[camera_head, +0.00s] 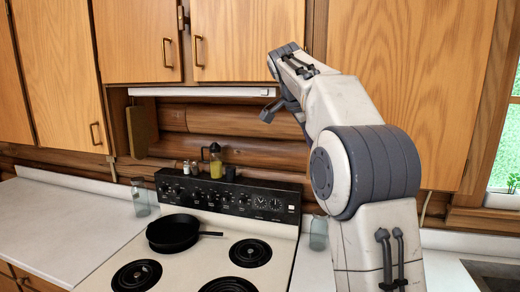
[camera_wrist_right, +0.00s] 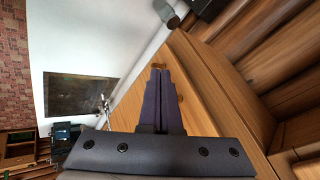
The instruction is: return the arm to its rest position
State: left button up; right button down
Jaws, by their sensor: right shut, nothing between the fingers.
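My right arm rises from the lower right of the head view, bends at a large grey joint and reaches up and left before the upper cabinets. My right gripper (camera_head: 268,112) is at the arm's far end, above the stove and in front of the cabinets, partly hidden by its own wrist. In the right wrist view the two dark fingers (camera_wrist_right: 160,72) lie together with nothing between them, in front of a wooden surface. My left gripper is not in view.
Wooden upper cabinets (camera_head: 235,45) stand behind the arm. Below are a stove (camera_head: 205,262) with a black skillet (camera_head: 173,232), glass jars (camera_head: 140,197) and a yellow-filled bottle (camera_head: 215,160). The left counter (camera_head: 65,225) is mostly clear. A window (camera_head: 508,145) is at the right.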

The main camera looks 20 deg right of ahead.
jog(key=s+a+f+n+y+b, duration=0.2)
jog(key=s+a+f+n, duration=0.2)
jog(key=a+f+n, duration=0.55)
jog(key=s+a+f+n+y+b, duration=0.1)
jog(key=s+a+f+n+y, duration=0.4)
jog(key=a, duration=0.8)
jog(key=s+a+f+n+g+b, duration=0.1)
jog(key=s+a+f+n, duration=0.2)
jog(key=s+f, duration=0.3)
jog(key=s+a+f+n+g+b, duration=0.1)
jog(key=s+a+f+n, duration=0.2)
jog(key=s, duration=0.7)
jog(key=s+a+f+n+g+b, duration=0.1)
jog(key=s+a+f+n+g, duration=0.1)
jog(key=s+f+n, duration=0.4)
notch_tip(320, 180, down, 5)
jog(key=s+a, duration=0.1)
jog(key=s, duration=0.2)
jog(key=shift+a+f+n, duration=0.15)
jog(key=shift+n, duration=0.2)
